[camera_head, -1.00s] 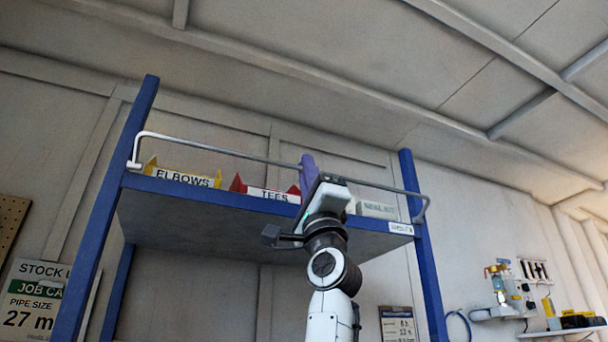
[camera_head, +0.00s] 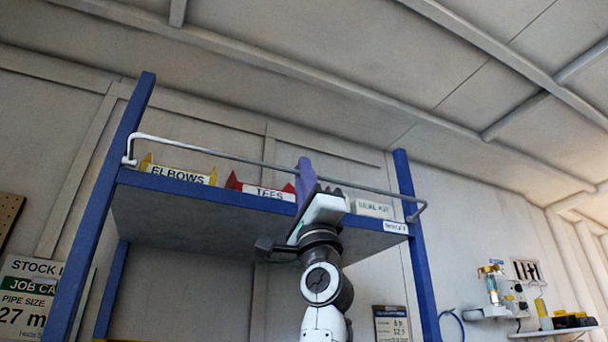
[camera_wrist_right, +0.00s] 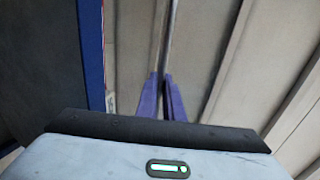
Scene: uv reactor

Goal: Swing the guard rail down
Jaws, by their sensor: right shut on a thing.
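The guard rail (camera_head: 228,154) is a thin grey bar with bent ends. It runs along the front of the blue-framed shelf (camera_head: 205,196), above the shelf edge and in front of the bins. My right gripper (camera_head: 304,168) has purple fingers and is shut on the rail near its middle. In the right wrist view the rail (camera_wrist_right: 168,40) runs away from the camera, up from between the two fingers of the right gripper (camera_wrist_right: 162,92). The grip itself is partly hidden by the fingers. My left gripper is not in view.
On the shelf stand a yellow ELBOWS bin (camera_head: 178,174), a red TEES bin (camera_head: 262,190) and a pale bin (camera_head: 374,208). Blue posts (camera_head: 405,175) stand at the shelf's sides. Wall fittings (camera_head: 495,290) are at the lower right. Space in front of the rail looks clear.

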